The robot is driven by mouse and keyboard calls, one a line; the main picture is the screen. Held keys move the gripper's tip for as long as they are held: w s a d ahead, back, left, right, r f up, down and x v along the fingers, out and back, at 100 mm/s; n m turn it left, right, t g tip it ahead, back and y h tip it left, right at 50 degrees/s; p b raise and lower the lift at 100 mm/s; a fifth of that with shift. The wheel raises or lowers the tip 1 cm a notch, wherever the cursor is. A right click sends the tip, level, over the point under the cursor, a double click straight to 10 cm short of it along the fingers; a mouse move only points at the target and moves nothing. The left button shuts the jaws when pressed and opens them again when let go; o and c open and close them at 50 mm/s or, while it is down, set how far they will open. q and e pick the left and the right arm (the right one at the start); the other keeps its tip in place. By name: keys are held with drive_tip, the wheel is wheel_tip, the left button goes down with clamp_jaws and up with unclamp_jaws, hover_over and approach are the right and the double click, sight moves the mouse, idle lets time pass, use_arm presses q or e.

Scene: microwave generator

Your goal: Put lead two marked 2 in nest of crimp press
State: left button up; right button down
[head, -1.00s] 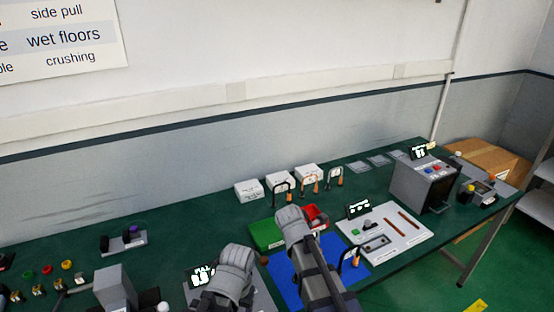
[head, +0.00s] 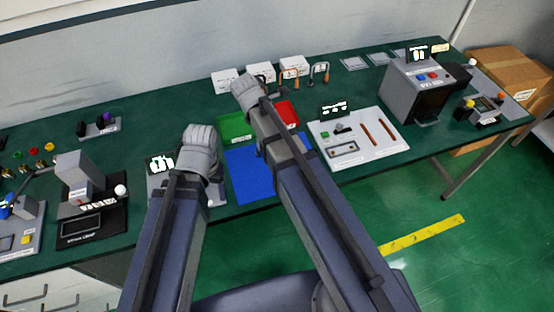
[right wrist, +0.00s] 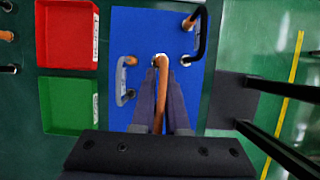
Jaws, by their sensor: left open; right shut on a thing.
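My right gripper (right wrist: 174,72) is shut on a copper-coloured lead (right wrist: 158,105), seen in the right wrist view over a blue mat (right wrist: 140,30). No number on the lead can be read. A black lead (right wrist: 201,42) and a grey lead (right wrist: 122,95) with orange ends are on the mat either side of it. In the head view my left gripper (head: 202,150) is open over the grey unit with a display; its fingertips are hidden. A grey press-like machine (head: 80,172) on a dark base stands at the left; I cannot tell whether it is the crimp press, and no nest shows clearly.
A green bin (head: 235,127) and a red bin (head: 288,113) stand behind the mat. Several white boxes (head: 225,81) and looped leads (head: 320,71) are at the back. A white board (head: 375,148) and a grey oven-like box (head: 420,90) stand right. The bench front lies left of centre.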

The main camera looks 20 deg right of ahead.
use_arm(q)
wheel_tip(320, 180, down, 10)
drive_tip(key=b, duration=1)
drive_tip(key=shift+d+f, duration=0.1)
drive_tip(key=shift+d, duration=0.05)
use_arm(e)
wheel_tip(320, 180, down, 10)
drive_tip(key=shift+w+d+f, duration=0.1)
use_arm(q)
drive_tip(key=shift+f, duration=0.1)
use_arm(e)
drive_tip(key=c, duration=1.4)
unclamp_jaws()
drive_tip(key=o, duration=0.5)
